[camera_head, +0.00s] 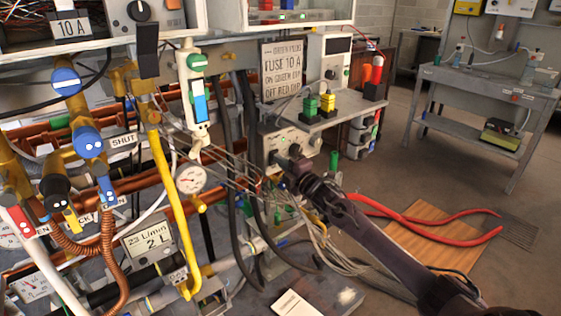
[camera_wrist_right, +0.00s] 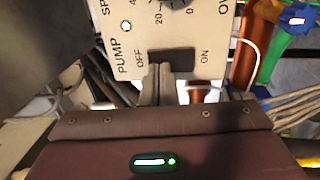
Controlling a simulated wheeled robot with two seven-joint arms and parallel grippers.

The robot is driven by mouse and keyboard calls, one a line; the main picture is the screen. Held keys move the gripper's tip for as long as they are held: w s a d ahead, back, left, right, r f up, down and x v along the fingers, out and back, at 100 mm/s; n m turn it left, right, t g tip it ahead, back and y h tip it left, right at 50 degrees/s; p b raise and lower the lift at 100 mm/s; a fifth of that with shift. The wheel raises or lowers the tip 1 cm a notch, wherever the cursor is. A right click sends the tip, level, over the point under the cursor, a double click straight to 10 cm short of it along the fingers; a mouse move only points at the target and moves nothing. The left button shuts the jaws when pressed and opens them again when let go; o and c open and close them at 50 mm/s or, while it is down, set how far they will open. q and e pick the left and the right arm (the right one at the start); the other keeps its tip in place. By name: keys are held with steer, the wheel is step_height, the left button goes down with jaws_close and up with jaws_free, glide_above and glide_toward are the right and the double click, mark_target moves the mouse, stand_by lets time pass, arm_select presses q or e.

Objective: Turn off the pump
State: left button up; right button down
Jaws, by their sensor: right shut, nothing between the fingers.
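The pump control box (camera_head: 290,142) stands in the middle of the head view, with my right gripper (camera_head: 287,166) in front of its face. In the right wrist view its pale panel (camera_wrist_right: 217,72) fills the top, marked PUMP, with OFF on the left and ON on the right. A dark switch (camera_wrist_right: 182,61) sits between these two words. My right gripper (camera_wrist_right: 157,78) is shut and empty, its tips at the lower left part of the switch, near OFF. The tips hide part of the switch; I cannot tell whether they touch it. My left gripper is not in view.
Pipes with blue-handled valves (camera_head: 66,82) and a yellow pipe (camera_head: 165,200) crowd the left. A fuse sign (camera_head: 283,70) stands behind the box. Loose cables hang below it, and red hoses (camera_head: 430,222) lie at the right. The floor farther right is open.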

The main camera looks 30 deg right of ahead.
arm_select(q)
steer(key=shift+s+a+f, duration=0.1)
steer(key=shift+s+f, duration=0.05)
arm_select(e)
steer(key=shift+w+r, duration=0.1)
steer(key=shift+w, duration=0.2)
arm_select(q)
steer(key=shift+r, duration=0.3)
